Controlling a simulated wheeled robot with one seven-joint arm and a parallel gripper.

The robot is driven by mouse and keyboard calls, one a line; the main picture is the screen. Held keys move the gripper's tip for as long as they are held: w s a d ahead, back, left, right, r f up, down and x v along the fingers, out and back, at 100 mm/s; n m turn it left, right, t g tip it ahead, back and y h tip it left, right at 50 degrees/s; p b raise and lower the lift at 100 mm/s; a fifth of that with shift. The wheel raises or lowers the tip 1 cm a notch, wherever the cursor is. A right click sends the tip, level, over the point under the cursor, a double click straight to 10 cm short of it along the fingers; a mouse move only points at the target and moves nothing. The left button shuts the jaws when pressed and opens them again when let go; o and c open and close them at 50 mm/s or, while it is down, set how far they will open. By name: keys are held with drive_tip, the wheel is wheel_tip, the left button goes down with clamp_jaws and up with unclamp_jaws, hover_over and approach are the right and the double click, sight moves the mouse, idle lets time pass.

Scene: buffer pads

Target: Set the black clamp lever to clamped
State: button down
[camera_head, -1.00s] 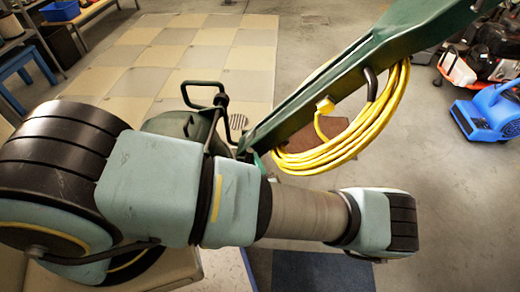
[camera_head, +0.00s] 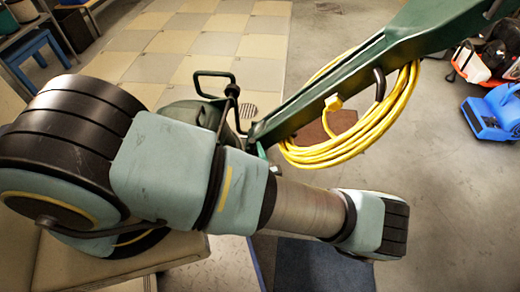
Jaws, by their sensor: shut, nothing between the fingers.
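A green floor machine stands ahead of me, with a long green handle (camera_head: 330,90) rising to the upper right. A thin black lever (camera_head: 231,100) stands up near the foot of this handle, beside a dark looped bar (camera_head: 213,75). It looks like the clamp lever, but its setting cannot be told from here. My arm crosses the lower left and middle of the picture in front of the machine and hides part of its base. My gripper is not in view, so its place relative to the lever does not show.
A coiled yellow cord (camera_head: 345,150) hangs from the handle by a black hook (camera_head: 379,84). A blue blower (camera_head: 495,110) stands on the floor at right. Tan floor tiles (camera_head: 190,45) and grey floor between are mostly clear.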

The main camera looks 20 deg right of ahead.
drive_tip(key=shift+d, duration=0.1)
drive_tip(key=s+d+b, duration=0.1)
drive_tip(key=s+d, duration=0.2)
drive_tip(key=s, duration=0.8)
drive_tip(key=shift+d+f+b, duration=0.15)
drive_tip(key=shift+d+b, duration=0.2)
drive_tip(key=shift+d, duration=0.05)
